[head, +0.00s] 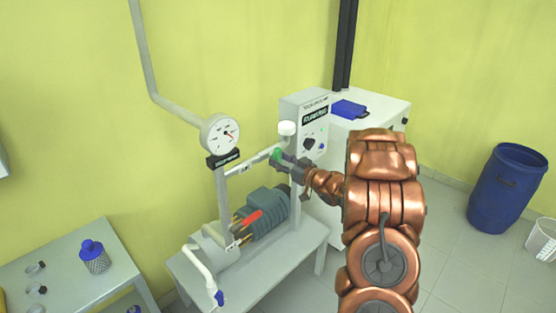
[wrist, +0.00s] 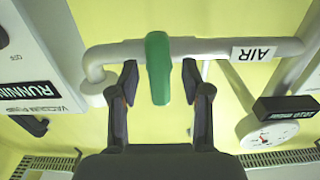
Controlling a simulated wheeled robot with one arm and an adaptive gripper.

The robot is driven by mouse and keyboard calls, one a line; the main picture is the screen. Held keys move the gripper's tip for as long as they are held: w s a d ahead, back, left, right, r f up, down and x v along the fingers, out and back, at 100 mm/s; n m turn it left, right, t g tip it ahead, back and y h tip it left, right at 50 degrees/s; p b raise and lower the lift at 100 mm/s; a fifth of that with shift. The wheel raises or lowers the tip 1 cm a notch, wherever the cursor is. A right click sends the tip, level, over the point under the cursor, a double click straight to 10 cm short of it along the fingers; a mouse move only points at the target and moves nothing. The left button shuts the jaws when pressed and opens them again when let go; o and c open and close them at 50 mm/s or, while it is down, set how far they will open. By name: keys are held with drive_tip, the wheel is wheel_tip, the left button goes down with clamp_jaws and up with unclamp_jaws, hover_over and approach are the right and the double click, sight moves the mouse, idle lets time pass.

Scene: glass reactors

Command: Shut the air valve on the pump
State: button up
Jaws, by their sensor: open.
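The green air valve handle (wrist: 158,60) sits on a white pipe (wrist: 215,48) with an AIR label (wrist: 254,53). In the wrist view the handle lies across the pipe, its length at about a right angle to it. My gripper (wrist: 159,82) is open, with one finger on each side of the handle and a visible gap on both sides. In the head view the green handle (head: 276,155) shows in front of my gripper (head: 284,160), partly hidden by it. The pump (head: 265,214), grey-blue with a red part, stands below the pipe.
A round gauge (head: 222,133) stands left of the valve. A white control box (head: 306,125) with knobs is close on the right. A white cap (head: 288,128) rises just above the valve. A blue barrel (head: 507,187) stands far right on open floor.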

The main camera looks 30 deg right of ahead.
drive_tip(key=v, duration=1)
drive_tip(key=shift+s, duration=0.2)
drive_tip(key=shift+d, duration=0.1)
drive_tip(key=s+a+r+m+g+h, duration=0.1)
drive_tip(key=s+a+g+h, duration=0.1)
drive_tip(key=s+a+g, duration=0.7)
drive_tip(key=s+a+r+m+g+h, duration=0.1)
drive_tip(key=s+a+g, duration=0.9)
drive_tip(key=s+a, duration=1.2)
drive_tip(key=s+h, duration=0.1)
drive_tip(key=s, duration=0.4)
drive_tip(key=shift+s+r, duration=0.15)
drive_tip(key=shift+s, duration=0.15)
